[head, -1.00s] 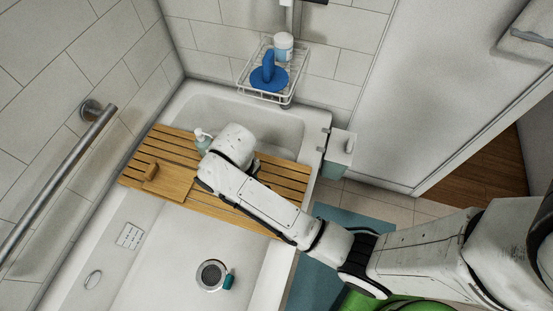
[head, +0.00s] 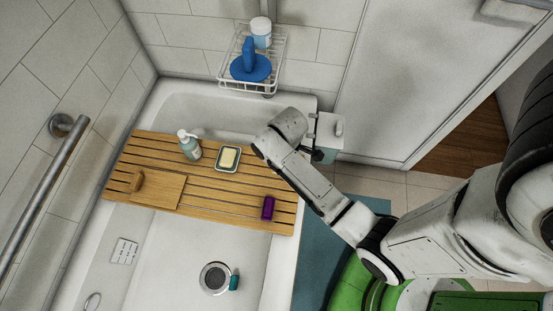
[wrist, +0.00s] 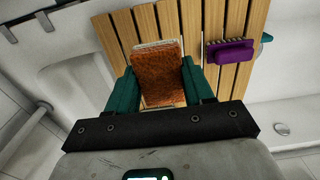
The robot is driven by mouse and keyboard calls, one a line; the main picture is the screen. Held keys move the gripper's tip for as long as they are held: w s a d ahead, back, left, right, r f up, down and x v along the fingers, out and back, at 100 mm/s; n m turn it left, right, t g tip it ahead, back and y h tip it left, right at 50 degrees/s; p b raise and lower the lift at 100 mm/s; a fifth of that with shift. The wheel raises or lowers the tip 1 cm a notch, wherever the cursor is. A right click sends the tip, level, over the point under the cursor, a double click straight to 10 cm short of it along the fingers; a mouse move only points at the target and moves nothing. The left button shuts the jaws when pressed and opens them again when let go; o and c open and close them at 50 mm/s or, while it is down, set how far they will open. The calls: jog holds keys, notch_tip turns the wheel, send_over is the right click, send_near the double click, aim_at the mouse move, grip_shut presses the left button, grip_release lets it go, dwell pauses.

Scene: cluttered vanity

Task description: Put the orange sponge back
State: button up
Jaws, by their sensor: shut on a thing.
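The orange sponge (wrist: 158,70) is a rough, orange-brown block in the wrist view. It sits between the two teal fingers of my gripper (wrist: 160,84), which is shut on it. Behind it in that view are the slats of the wooden bath tray (wrist: 184,20); how far the sponge is above them I cannot tell. In the head view my arm's end hangs by the right end of the bath tray (head: 225,198), near the tub's far right corner. There the fingers and the sponge are hidden by my arm.
A wire basket (head: 283,75) holds a blue item and a white jar.

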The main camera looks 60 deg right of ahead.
jog(key=w+d+f, duration=0.1)
jog(key=f, duration=0.1)
jog(key=w+d+f, duration=0.1)
jog(key=w+f, duration=0.1)
jog(key=w+d+f+b, duration=0.1)
jog(key=w+f, duration=0.1)
jog(key=shift+f, duration=0.15)
jog(key=shift+f+b, duration=0.35)
jog(key=shift+f, duration=1.25)
jog(key=shift+f, duration=0.2)
jog(key=o, duration=1)
jog(key=shift+r, duration=0.1)
